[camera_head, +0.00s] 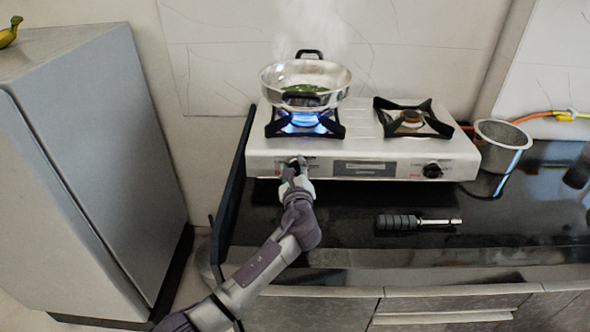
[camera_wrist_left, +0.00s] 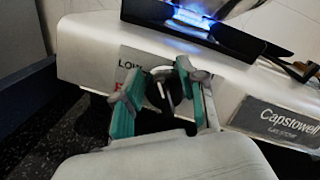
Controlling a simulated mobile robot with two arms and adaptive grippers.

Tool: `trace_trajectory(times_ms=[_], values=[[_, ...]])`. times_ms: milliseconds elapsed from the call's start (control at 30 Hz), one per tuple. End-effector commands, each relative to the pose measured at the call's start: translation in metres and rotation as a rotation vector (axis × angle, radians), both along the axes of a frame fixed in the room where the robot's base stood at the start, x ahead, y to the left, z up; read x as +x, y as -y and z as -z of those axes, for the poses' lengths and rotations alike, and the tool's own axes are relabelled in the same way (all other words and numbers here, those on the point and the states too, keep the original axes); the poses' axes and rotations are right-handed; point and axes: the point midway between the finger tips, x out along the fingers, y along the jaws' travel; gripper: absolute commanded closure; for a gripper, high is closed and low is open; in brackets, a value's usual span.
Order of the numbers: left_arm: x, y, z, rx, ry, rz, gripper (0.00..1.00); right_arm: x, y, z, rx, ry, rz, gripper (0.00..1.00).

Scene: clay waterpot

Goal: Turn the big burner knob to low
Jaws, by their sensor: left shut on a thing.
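The two-burner stove (camera_head: 385,155) is white and stands against the wall. Its left burner (camera_head: 280,124) is lit with a blue flame. The black left burner knob (camera_wrist_left: 166,88) is on the front panel, between the teal fingers of my left gripper (camera_wrist_left: 160,92) in the wrist view. My left gripper is shut on this knob, and its hand hides most of the knob in the head view (camera_head: 296,166). My right gripper is not in view.
A metal pan (camera_head: 337,88) with green food steams on the lit burner. The right burner (camera_head: 412,120) is empty, with its black knob (camera_head: 432,170) below. A dark-handled tool (camera_head: 398,222) lies on the counter. A metal pot (camera_head: 502,145) stands right, a fridge (camera_head: 100,160) left.

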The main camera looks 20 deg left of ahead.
Motion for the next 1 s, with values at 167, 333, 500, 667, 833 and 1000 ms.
trace_trajectory(times_ms=[167, 333, 500, 667, 833, 1000], values=[[-0.001, -0.002, 0.003, -0.162, 0.046, -0.036, 0.94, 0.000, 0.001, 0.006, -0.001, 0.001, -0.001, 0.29], [-0.002, -0.003, 0.004, -0.304, 0.087, -0.068, 0.94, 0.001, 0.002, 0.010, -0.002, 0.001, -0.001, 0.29], [-0.003, -0.005, 0.006, -0.428, 0.122, -0.096, 0.94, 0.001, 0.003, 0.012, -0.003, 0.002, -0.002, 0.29], [-0.003, -0.005, 0.008, -0.515, 0.148, -0.115, 0.94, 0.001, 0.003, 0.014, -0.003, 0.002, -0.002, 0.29], [-0.004, -0.006, 0.008, -0.576, 0.165, -0.129, 0.94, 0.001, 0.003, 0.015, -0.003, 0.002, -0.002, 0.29], [-0.004, -0.006, 0.009, -0.608, 0.174, -0.136, 0.94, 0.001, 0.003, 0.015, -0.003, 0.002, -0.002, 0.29]])
